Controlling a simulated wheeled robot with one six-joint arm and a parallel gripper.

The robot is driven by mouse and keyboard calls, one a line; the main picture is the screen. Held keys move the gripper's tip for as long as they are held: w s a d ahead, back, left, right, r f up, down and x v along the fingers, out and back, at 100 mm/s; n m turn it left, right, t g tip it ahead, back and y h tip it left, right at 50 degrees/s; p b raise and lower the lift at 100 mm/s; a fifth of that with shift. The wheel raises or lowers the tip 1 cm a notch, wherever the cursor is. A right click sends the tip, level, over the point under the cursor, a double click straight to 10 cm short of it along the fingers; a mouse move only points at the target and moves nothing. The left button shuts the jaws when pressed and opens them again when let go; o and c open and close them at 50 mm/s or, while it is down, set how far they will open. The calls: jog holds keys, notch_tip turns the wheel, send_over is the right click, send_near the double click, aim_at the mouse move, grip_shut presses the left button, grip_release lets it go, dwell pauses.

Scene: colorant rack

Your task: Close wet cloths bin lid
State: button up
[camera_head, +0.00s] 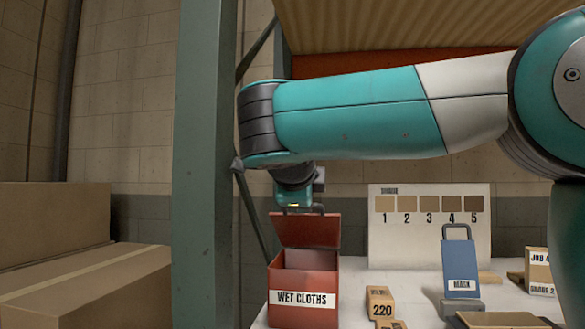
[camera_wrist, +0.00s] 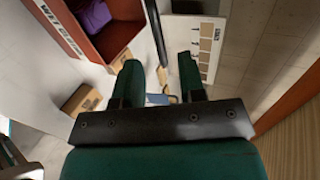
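The red wet cloths bin (camera_head: 302,308) stands on the white surface with its label facing me. Its lid (camera_head: 305,231) is up, standing at the bin's back, with a dark handle at its top. My gripper (camera_head: 295,203) is at the lid's top edge, partly hidden by my arm. In the wrist view the bin (camera_wrist: 112,42) is at upper left with a purple cloth (camera_wrist: 93,15) inside. My gripper (camera_wrist: 160,72) has its two fingers apart. A dark bar, seemingly the lid's edge or handle, lies between the fingertips; I cannot tell whether it touches them.
A 220 block (camera_head: 381,302), a blue mask holder (camera_head: 460,268) and a numbered shade card (camera_head: 430,235) are right of the bin. A green rack post (camera_head: 203,160) rises at left, with cardboard boxes (camera_head: 90,285) beyond it.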

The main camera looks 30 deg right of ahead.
jog(key=p+v, duration=1)
jog(key=v, duration=0.4)
jog(key=shift+p, duration=0.4)
jog(key=shift+a+r, duration=0.1)
